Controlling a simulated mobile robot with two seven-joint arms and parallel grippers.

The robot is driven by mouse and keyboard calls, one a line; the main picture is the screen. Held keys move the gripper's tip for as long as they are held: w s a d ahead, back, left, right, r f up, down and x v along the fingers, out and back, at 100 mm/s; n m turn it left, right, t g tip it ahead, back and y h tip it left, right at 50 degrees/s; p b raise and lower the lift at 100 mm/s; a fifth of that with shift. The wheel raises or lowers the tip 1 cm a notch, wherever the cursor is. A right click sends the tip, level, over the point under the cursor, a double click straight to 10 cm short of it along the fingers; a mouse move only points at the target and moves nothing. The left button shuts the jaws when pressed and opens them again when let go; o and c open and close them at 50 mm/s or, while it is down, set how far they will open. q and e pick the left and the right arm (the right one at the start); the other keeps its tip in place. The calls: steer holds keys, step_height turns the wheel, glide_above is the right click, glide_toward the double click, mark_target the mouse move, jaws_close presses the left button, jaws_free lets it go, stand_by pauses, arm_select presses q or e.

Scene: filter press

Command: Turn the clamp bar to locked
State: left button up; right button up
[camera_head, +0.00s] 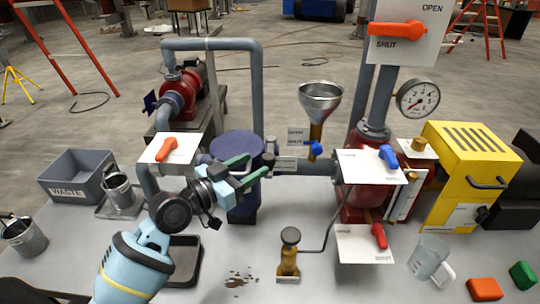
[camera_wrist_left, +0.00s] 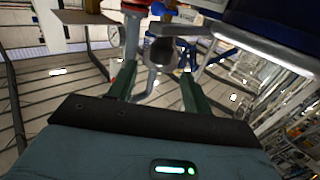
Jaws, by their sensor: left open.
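The filter vessel (camera_head: 236,148) is a dark purple-blue cylinder on the bench, left of the middle in the head view. A dark round knob (camera_head: 269,158) shows at its right side; it looks like the end of the clamp bar, whose rest I cannot make out. My left gripper (camera_head: 259,166) is in front of the vessel with its green fingers apart, tips close to the knob. In the left wrist view a dark round knob (camera_wrist_left: 162,50) lies between and just beyond the fingertips (camera_wrist_left: 158,72). I cannot tell whether they touch it. My right gripper is not in view.
Pipework and a funnel (camera_head: 319,100) stand behind and to the right. A small brass pump (camera_head: 289,252) stands at the front. An orange-handled valve plate (camera_head: 160,148) is near my left arm. A grey waste bin (camera_head: 75,175) is at the left.

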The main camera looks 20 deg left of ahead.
mark_target(263, 160)
arm_select(q)
steer(key=shift+x, duration=3.1)
jaws_close()
